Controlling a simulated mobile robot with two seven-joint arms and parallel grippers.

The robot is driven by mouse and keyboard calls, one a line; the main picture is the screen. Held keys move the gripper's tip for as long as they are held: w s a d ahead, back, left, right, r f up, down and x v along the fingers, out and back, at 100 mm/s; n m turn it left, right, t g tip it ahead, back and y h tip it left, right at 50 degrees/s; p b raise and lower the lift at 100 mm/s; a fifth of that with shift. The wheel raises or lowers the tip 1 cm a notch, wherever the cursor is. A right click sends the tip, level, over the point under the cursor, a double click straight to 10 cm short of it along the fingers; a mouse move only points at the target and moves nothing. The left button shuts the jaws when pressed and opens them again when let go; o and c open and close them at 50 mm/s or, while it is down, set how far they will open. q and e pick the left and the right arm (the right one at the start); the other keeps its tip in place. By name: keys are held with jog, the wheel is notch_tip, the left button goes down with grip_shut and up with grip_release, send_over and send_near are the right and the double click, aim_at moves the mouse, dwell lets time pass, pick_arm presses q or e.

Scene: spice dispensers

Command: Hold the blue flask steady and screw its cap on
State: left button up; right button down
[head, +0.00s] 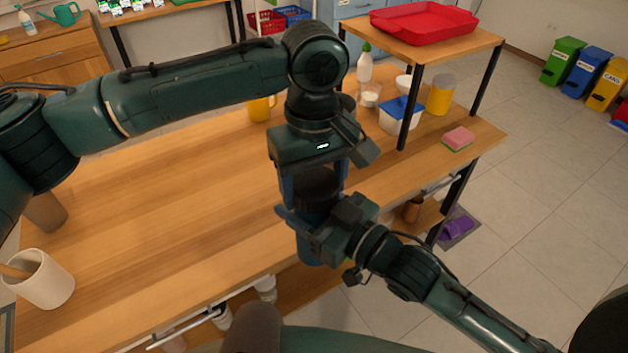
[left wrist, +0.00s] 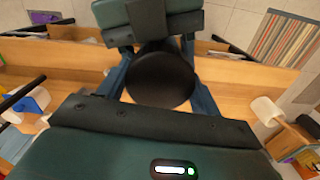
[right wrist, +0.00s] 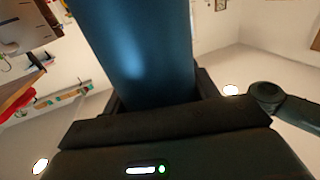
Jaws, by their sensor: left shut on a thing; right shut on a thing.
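The blue flask (head: 310,250) is roughly upright in front of the table's near edge, and its smooth blue body fills the middle of the right wrist view (right wrist: 140,45). My right gripper (head: 318,228) is shut around its body. The round black cap (head: 318,184) is at the flask's top, and its disc faces the camera in the left wrist view (left wrist: 160,80). My left gripper (head: 314,180) comes from above and is shut on the cap, a finger on either side. The joint between cap and flask is mostly hidden by the grippers, so I cannot tell how tightly they meet.
The wooden table (head: 160,200) is largely clear on the left. A white cup (head: 45,283) stands at its near left, a yellow mug (head: 260,108) behind my left arm. A raised shelf with a red tray (head: 425,22) is at the right, near a sponge (head: 458,139).

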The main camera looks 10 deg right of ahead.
pick_arm(q)
jog(key=shift+w+d+r+m, duration=0.1)
jog(key=shift+d+m, duration=0.05)
jog(key=shift+m, duration=0.15)
jog(key=o, duration=1.1)
jog(key=shift+r, duration=2.2)
jog(key=shift+c, duration=0.5)
